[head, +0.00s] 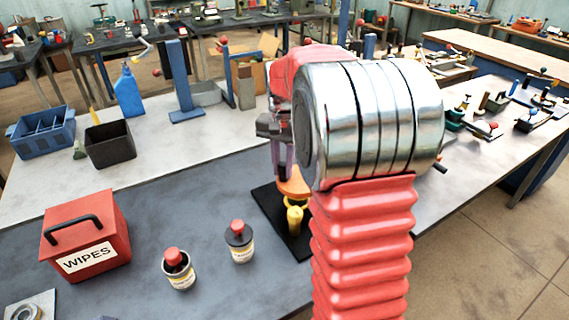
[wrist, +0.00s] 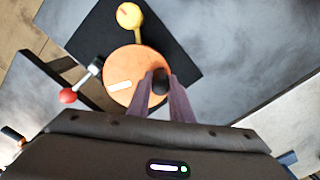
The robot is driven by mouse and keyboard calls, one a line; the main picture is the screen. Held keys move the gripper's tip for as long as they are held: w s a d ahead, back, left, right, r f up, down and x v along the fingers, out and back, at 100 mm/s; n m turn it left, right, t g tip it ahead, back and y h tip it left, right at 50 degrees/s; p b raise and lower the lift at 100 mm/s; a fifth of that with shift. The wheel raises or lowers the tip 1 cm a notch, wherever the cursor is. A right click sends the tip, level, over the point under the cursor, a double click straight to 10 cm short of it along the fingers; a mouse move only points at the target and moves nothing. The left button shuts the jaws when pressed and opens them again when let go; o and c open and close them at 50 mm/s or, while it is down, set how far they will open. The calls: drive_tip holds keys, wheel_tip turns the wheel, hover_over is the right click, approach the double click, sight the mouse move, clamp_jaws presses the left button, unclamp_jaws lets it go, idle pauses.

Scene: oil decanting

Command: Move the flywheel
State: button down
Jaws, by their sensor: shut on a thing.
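The flywheel is an orange disc (wrist: 122,66) with a pale label and a dark knob (wrist: 160,80) near its edge. It also shows in the head view (head: 293,185), partly hidden by my arm, above a black mat (head: 268,200). My gripper (wrist: 166,88) has its two purple fingers closed on the dark knob; in the head view the gripper (head: 283,172) points down at the disc. A yellow part with a round end (wrist: 130,15) sticks out from beside the disc over the mat; it also shows in the head view (head: 294,217).
A red-knobbed lever (wrist: 68,95) is close beside the disc. Left of the mat stand two small red-capped bottles (head: 240,246) (head: 179,272) and a red wipes box (head: 90,230). Farther back are a black bin (head: 108,148) and a blue crate (head: 42,135). Grey table between is clear.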

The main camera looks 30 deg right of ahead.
sight(299, 189)
drive_tip(key=n, duration=0.2)
drive_tip(key=s+n, duration=0.2)
drive_tip(key=n, duration=0.1)
drive_tip(key=shift+a+n, duration=0.25)
drive_tip(key=shift+n, duration=0.05)
drive_tip(key=n, duration=0.1)
drive_tip(key=s+n, duration=0.1)
drive_tip(key=shift+n, duration=0.4)
drive_tip(key=n, duration=0.1)
drive_tip(key=s+n, duration=0.1)
drive_tip(key=n, duration=0.1)
drive_tip(key=shift+s+d+n, duration=0.1)
drive_tip(key=shift+d+n, duration=0.2)
drive_tip(key=n, duration=0.1)
drive_tip(key=s+d+n, duration=0.1)
drive_tip(key=n, duration=0.3)
drive_tip(key=shift+s+d, duration=0.2)
drive_tip(key=shift+s, duration=0.05)
drive_tip(key=n, duration=0.2)
drive_tip(key=d+n, duration=0.1)
drive_tip(key=n, duration=0.2)
drive_tip(key=shift+s+d+n, duration=0.3)
drive_tip(key=shift+d, duration=0.1)
drive_tip(key=c, duration=1.6)
unclamp_jaws()
drive_tip(key=shift+r, duration=0.1)
